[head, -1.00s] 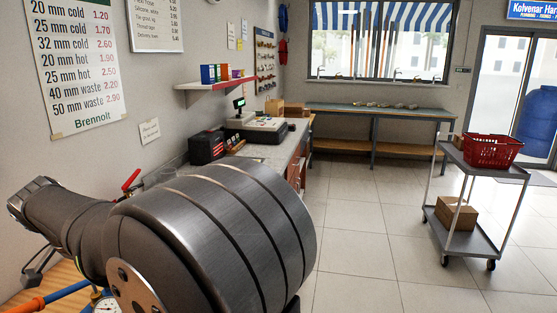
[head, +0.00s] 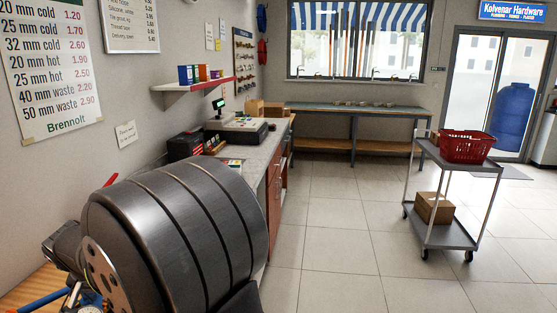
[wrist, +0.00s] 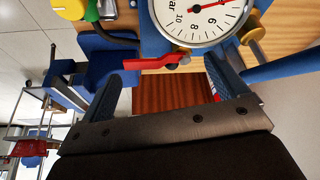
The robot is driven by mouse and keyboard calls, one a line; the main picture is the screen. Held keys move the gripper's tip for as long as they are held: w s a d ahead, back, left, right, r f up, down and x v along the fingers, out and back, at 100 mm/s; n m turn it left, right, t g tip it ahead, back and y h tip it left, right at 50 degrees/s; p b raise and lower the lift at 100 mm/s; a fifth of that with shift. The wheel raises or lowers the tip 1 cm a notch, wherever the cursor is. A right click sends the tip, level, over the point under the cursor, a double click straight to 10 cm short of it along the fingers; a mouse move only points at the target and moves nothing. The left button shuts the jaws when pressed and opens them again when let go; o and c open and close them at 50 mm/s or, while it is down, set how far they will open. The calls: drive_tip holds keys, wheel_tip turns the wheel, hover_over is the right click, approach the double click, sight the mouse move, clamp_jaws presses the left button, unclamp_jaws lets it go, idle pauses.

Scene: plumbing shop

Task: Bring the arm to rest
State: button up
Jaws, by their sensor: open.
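My gripper (wrist: 165,90) is open in the wrist view, with its two blue-grey fingers spread wide and nothing between them. Past the fingers are a white pressure gauge (wrist: 196,18) with a red needle and a red lever handle (wrist: 164,62) on blue fittings. A brown wooden surface shows between and beyond the fingers. In the head view my thick dark arm link fills the lower left and hides my gripper. Part of the red handle (head: 111,180) shows just above the arm.
A counter (head: 258,150) with a till (head: 238,130) runs along the left wall. A trolley (head: 455,166) with a red basket (head: 467,146) and a cardboard box (head: 434,208) stands at the right. A long bench (head: 350,110) is at the back. The tiled floor between is clear.

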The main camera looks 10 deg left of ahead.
drive_tip(key=shift+w+n+g+y, duration=0.15)
drive_tip(key=shift+w+n+y, duration=0.15)
drive_tip(key=shift+n, duration=0.45)
drive_tip(key=shift+w+n+g+y, duration=0.15)
drive_tip(key=shift+n+y, duration=0.15)
drive_tip(key=shift+n, duration=0.45)
drive_tip(key=shift+w+a+n+g+y, duration=0.15)
drive_tip(key=shift+w+n+g+y, duration=0.1)
drive_tip(key=shift+n, duration=0.65)
drive_tip(key=shift+w+a+n+g+y, duration=0.15)
drive_tip(key=shift+w+n+g, duration=0.1)
drive_tip(key=shift+n, duration=0.65)
drive_tip(key=shift+w+a+n+g+y, duration=0.2)
drive_tip(key=shift+n+g, duration=0.1)
drive_tip(key=shift+n, duration=0.55)
drive_tip(key=shift+w+a+n+g+y, duration=0.15)
drive_tip(key=shift+n+g, duration=0.15)
drive_tip(key=shift+n, duration=0.55)
drive_tip(key=shift+w+a+n+g+y, duration=0.15)
drive_tip(key=shift+n+g, duration=0.1)
drive_tip(key=shift+n, duration=0.5)
drive_tip(key=shift+w+a+n+g+y, duration=0.1)
drive_tip(key=shift+n+g, duration=0.15)
drive_tip(key=shift+n, duration=0.5)
drive_tip(key=shift+s, duration=0.1)
